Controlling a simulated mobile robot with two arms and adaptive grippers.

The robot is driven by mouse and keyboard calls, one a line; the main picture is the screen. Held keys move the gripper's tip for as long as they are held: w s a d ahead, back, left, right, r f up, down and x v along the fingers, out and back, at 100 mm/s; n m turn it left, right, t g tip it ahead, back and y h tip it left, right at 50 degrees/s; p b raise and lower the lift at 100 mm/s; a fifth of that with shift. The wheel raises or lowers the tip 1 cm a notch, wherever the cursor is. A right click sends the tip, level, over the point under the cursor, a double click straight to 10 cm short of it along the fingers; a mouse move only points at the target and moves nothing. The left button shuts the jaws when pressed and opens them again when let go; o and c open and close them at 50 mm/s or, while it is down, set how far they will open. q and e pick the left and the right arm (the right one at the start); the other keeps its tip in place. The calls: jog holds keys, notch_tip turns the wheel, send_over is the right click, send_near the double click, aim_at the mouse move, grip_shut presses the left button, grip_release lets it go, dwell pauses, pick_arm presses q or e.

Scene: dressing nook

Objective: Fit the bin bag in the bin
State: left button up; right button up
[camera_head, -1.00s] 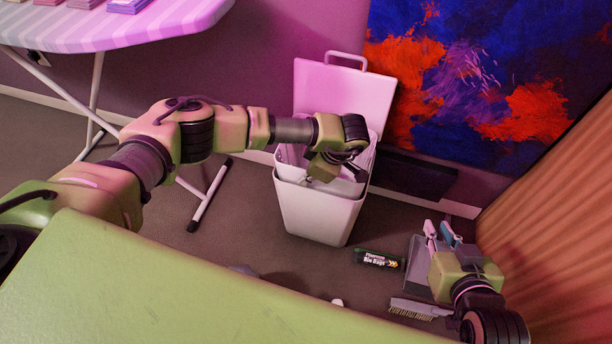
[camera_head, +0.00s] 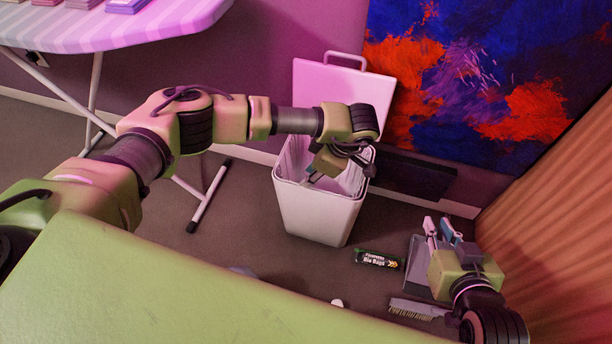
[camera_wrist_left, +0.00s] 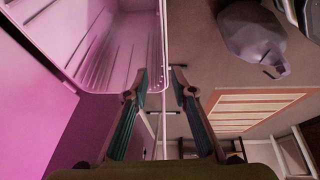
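The white bin (camera_head: 317,212) stands on the floor with its lid (camera_head: 342,92) raised against the wall. Pale, pleated material (camera_head: 298,160), which looks like a bag, lines its inside; the wrist view shows the pleated inside (camera_wrist_left: 120,45) too. My left gripper (camera_head: 322,172) is over the bin's mouth, pointing down. In the wrist view its two fingers (camera_wrist_left: 161,80) are apart near the bin's corner, with nothing visibly gripped. My right gripper (camera_head: 441,232) is low at the right, fingers apart and empty. A dark roll labelled bin bags (camera_head: 378,260) lies on the floor right of the bin.
A grey dustpan (camera_head: 416,262) and a brush (camera_head: 417,309) lie by my right gripper. A grey, tied-looking bundle (camera_wrist_left: 252,36) lies on the floor. An ironing board (camera_head: 120,35) stands at the left, a painting (camera_head: 480,75) behind. Floor beside the bin is partly free.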

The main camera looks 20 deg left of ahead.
pick_arm(q)
jog(key=v, duration=0.8)
jog(key=shift+r, duration=0.15)
jog(key=shift+s, duration=0.1)
